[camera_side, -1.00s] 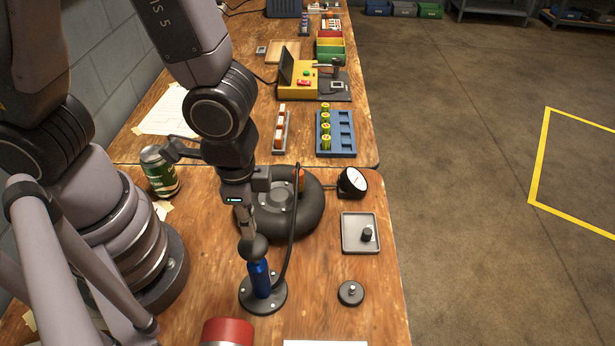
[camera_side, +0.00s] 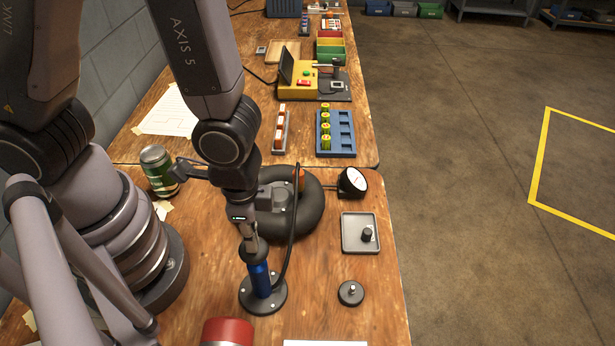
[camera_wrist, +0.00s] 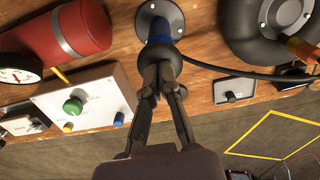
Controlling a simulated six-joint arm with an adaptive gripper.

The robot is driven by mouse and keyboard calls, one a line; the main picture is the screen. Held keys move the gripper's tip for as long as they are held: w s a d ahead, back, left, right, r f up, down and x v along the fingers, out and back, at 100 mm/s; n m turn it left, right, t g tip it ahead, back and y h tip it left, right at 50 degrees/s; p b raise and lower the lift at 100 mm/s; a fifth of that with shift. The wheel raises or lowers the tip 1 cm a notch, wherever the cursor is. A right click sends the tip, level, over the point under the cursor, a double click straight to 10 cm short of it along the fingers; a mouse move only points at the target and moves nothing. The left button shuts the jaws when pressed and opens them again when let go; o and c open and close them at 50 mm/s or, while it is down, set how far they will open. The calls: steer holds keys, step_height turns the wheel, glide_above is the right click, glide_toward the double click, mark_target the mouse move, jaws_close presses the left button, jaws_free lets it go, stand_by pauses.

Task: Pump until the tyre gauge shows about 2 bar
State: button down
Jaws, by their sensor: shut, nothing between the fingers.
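The hand pump stands upright on a round grey base, with a blue body (camera_side: 261,282) and a black handle knob (camera_side: 255,252) on top. My gripper (camera_side: 249,236) is shut and empty, with its tips right at the top of the knob. In the wrist view the shut fingers (camera_wrist: 157,82) lie in front of the pump and hide part of it; its blue body (camera_wrist: 159,32) shows beyond them. The black tyre (camera_side: 308,210) lies behind the pump, partly covered by my arm. The tyre gauge (camera_side: 353,181) faces right; its reading is too small to tell.
A black hose (camera_side: 291,235) arches from the pump towards the tyre. A grey tray (camera_side: 360,240) and a round weight (camera_side: 351,293) lie to the right. A red cylinder (camera_side: 228,332) is at the near edge; a green can (camera_side: 158,168) stands left.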

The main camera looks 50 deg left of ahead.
steer(key=shift+f, duration=0.75)
steer(key=shift+r, duration=1.65)
steer(key=shift+f, duration=1.7)
steer(key=shift+r, duration=1.7)
steer(key=shift+f, duration=0.1)
